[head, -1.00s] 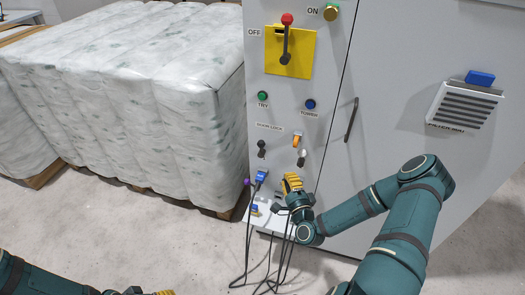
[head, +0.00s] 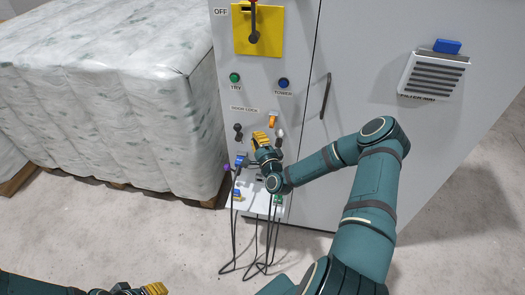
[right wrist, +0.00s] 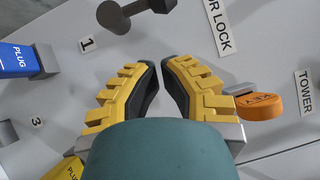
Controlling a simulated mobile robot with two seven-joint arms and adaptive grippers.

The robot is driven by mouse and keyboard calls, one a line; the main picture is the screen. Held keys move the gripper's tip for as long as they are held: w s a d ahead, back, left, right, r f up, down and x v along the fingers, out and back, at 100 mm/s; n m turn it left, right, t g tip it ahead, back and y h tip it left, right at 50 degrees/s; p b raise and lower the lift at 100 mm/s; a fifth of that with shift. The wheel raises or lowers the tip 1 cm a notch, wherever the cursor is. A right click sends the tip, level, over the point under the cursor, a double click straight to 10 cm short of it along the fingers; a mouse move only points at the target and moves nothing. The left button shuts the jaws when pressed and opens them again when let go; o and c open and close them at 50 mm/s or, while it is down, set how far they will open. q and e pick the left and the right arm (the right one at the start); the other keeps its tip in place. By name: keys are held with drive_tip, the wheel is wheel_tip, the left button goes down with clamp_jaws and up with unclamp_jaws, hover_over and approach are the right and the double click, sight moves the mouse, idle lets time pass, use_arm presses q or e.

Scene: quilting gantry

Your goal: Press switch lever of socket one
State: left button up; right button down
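A dark grey switch lever (right wrist: 132,12) stands out from the panel beside the label "1" (right wrist: 87,43) at the top left of the right wrist view. In the head view the black lever (head: 238,130) is left of my right gripper. A blue plug (right wrist: 16,60) sits left of the label. My right gripper (right wrist: 160,66) has its yellow fingertips drawn together with nothing between them. They are below and right of the lever, apart from it. In the head view my right gripper (head: 266,142) is in front of the lower panel. My left gripper (head: 145,291) is cut off at the bottom edge.
An orange key (right wrist: 260,105) sticks out right of my right fingers. Black cables (head: 255,240) hang below the panel. Wrapped bales (head: 110,100) stand left of the cabinet (head: 365,80).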

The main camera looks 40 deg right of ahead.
sight(235, 130)
drive_tip(key=shift+w+a+r, duration=0.2)
drive_tip(key=shift+w+a, duration=0.3)
drive_tip(key=shift+w, duration=0.35)
drive_tip(key=shift+w+a+r, duration=0.2)
drive_tip(key=shift+w+a, duration=0.25)
drive_tip(key=shift+w, duration=0.35)
drive_tip(key=shift+w+a+r+n+g+y+p, duration=0.3)
drive_tip(key=shift+r+n+g+p, duration=0.15)
drive_tip(key=shift+n+p, duration=0.5)
drive_tip(key=n+g+p, duration=0.1)
drive_tip(key=w+a+n+g+p, duration=0.1)
drive_tip(key=n, duration=0.1)
drive_tip(key=w+r+n+g+p, duration=0.1)
drive_tip(key=shift+a+n+g+p, duration=0.35)
drive_tip(key=shift+w+a+n+g, duration=0.25)
drive_tip(key=shift+w+n+g, duration=0.05)
drive_tip(key=shift+n+g, duration=0.2)
drive_tip(key=shift+w+a+f+g+h, duration=0.2)
drive_tip(key=shift+g+h, duration=0.1)
drive_tip(key=shift+h, duration=0.1)
drive_tip(key=shift+d+r, duration=0.1)
